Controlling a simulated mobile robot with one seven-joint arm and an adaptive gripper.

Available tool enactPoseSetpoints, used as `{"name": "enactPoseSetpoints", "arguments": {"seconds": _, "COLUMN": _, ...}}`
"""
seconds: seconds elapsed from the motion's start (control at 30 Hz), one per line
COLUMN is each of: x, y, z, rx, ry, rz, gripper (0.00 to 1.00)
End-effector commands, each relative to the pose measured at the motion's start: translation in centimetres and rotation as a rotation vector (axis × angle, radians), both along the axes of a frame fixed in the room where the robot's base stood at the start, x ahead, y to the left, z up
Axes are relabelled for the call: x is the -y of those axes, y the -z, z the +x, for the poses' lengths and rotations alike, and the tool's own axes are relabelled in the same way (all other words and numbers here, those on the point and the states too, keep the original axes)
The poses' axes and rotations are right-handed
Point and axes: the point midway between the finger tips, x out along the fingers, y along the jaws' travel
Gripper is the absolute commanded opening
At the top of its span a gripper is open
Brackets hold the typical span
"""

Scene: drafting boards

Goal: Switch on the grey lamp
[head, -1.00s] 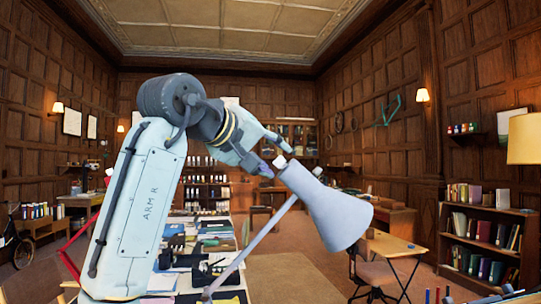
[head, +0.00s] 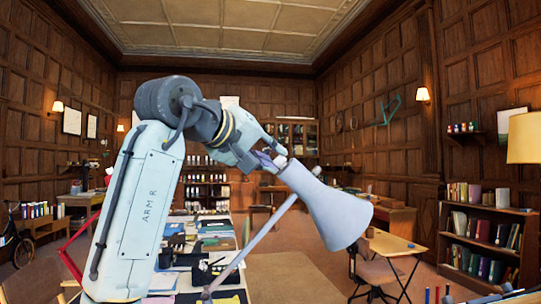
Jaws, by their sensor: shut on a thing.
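The grey lamp (head: 330,206) stands in front of me, with a cone shade tilted down to the right and a thin slanting arm (head: 251,248). A small pale knob (head: 281,161) sits at the narrow upper end of the shade. My gripper (head: 276,156) reaches it from the upper left. Its fingers are closed at this knob and partly hide it. No glow shows on the shade; its inside is turned away from view.
A long table with papers, books and dark stands (head: 201,269) lies below my arm. A small wooden desk (head: 398,243) with a chair stands at the right. A cream lampshade (head: 523,138) is at the right edge. The air around the grey shade is clear.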

Motion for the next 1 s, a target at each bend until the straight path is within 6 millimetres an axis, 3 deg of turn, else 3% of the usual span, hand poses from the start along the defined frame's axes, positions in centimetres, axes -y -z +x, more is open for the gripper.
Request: {"name": "enactPoseSetpoints", "arguments": {"seconds": 1.0, "x": -0.62, "y": 0.61, "z": 0.54, "rx": 0.475, "ry": 0.444, "rz": 0.070, "gripper": 0.00}}
